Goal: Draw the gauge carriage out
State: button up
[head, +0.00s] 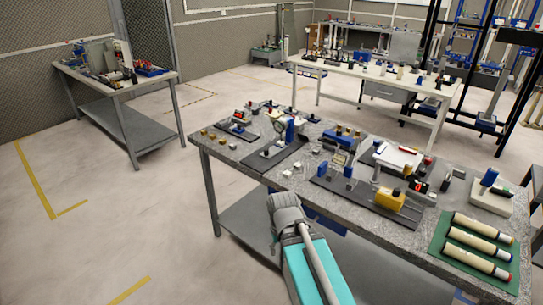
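A small round-dial gauge (279,125) stands upright on a dark base plate (262,160) at the left-middle of the grey speckled workbench (225,154). A blue upright part is just right of the dial. I cannot tell which piece is the carriage or how far out it sits. My arm, grey with a teal part, rises from the bottom centre in front of the bench's near edge. My gripper does not show, so its fingers and anything in them are hidden.
Right of the gauge, another dark plate carries blue posts and a yellow block (390,200). A green mat (440,242) with cream cylinders lies at the near right. Small metal and brass blocks are scattered around.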

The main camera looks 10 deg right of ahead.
aim_at(267, 154)
jog(key=k, duration=1.1)
jog(key=z, duration=0.4)
jog(key=i, duration=2.2)
jog(key=u, duration=0.55)
